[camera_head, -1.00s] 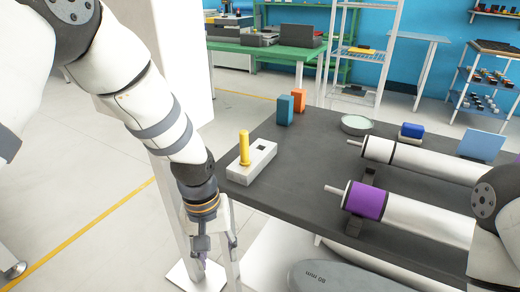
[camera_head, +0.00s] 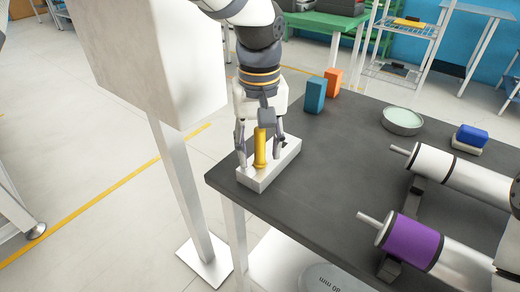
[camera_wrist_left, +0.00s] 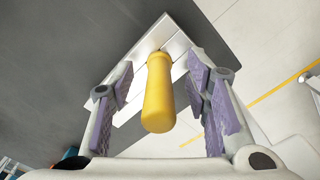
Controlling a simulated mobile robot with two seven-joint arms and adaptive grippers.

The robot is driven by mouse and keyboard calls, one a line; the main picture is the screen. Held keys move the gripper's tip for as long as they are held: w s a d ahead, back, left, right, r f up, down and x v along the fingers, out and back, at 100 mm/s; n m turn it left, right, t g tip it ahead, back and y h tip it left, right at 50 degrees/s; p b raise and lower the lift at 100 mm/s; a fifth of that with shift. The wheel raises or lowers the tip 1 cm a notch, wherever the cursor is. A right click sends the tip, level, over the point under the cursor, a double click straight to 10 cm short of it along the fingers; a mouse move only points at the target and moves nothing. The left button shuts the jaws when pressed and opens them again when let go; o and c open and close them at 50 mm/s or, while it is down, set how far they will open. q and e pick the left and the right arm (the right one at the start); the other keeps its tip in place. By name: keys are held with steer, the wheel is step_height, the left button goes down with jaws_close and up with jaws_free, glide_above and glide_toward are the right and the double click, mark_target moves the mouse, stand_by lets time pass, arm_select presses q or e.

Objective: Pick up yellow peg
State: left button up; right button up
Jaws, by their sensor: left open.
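The yellow peg (camera_head: 260,148) stands upright in the white block (camera_head: 256,184) at the table's near left corner. My left gripper (camera_head: 259,158) is above the block, pointing down, with its fingers apart on either side of the peg. In the left wrist view, the peg (camera_wrist_left: 158,95) lies between the open purple-padded fingers of the left gripper (camera_wrist_left: 162,82), with gaps on both sides. The white block (camera_wrist_left: 165,38) shows behind it, partly hidden. My right gripper does not show.
On the dark table (camera_head: 325,170) are a blue box (camera_head: 315,95), an orange box (camera_head: 333,80) and a round dish (camera_head: 402,120). A white post (camera_head: 187,190) stands left of the table.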

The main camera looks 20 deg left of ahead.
arm_select(q)
steer(key=shift+w+f, duration=0.1)
steer(key=shift+f, duration=0.6)
jaws_close()
